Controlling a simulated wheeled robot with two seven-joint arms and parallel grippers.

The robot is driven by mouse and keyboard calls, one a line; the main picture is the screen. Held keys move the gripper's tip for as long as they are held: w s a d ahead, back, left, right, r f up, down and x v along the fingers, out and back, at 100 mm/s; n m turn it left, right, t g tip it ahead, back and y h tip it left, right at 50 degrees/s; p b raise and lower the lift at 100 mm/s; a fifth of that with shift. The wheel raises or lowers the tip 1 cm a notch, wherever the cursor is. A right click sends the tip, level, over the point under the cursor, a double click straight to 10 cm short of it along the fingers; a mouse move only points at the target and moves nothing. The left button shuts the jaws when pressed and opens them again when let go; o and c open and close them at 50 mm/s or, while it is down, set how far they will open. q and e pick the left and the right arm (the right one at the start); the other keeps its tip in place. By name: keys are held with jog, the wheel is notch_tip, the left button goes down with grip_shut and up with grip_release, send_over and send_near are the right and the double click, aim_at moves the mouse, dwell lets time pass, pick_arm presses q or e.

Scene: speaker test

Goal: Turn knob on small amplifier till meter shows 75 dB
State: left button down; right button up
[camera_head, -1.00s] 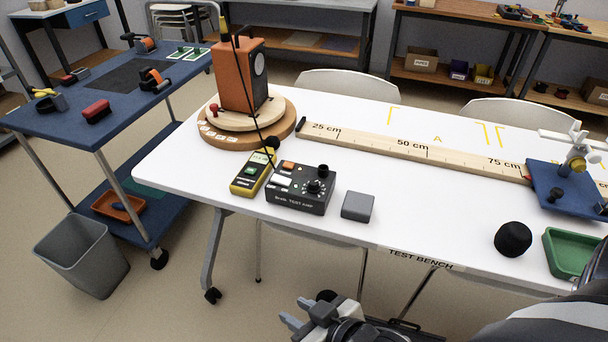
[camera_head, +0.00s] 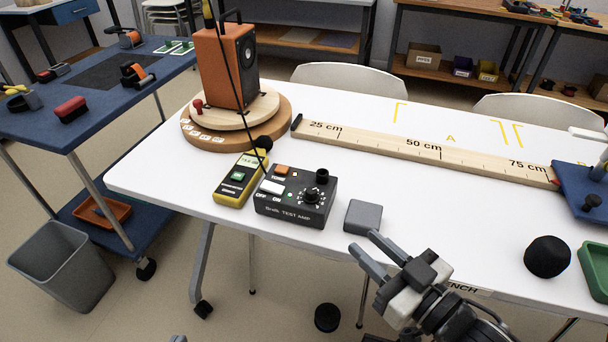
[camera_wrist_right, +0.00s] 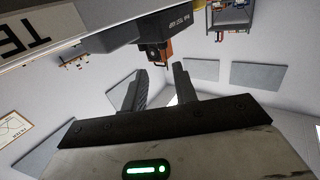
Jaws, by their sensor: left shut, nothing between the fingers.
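The small black amplifier (camera_head: 296,198) stands near the table's front edge. Its dial knob (camera_head: 311,195) faces up, with white marks around it. The yellow meter (camera_head: 240,182) lies just left of it; its lit green display (camera_head: 248,161) is too small to read. The orange speaker (camera_head: 226,68) stands on a round wooden turntable behind. My right gripper (camera_head: 372,248) is open and empty, right of and in front of the amplifier, near the grey block. Its fingers show apart in the right wrist view (camera_wrist_right: 162,88). Only a tip of my left gripper (camera_head: 178,339) shows at the bottom edge.
A grey block (camera_head: 363,216) sits right of the amplifier. A black foam ball (camera_head: 547,257) and green tray (camera_head: 598,268) are further right. A marked wooden rule (camera_head: 425,151) runs across the table. A black cable hangs before the speaker. White tabletop between is clear.

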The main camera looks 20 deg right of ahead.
aim_at(315, 195)
jog(key=x, duration=0.5)
jog(key=r+x, duration=0.1)
jog(key=x, duration=0.9)
jog(key=shift+w+a+r, duration=0.15)
jog(key=shift+c, duration=0.2)
grip_shut()
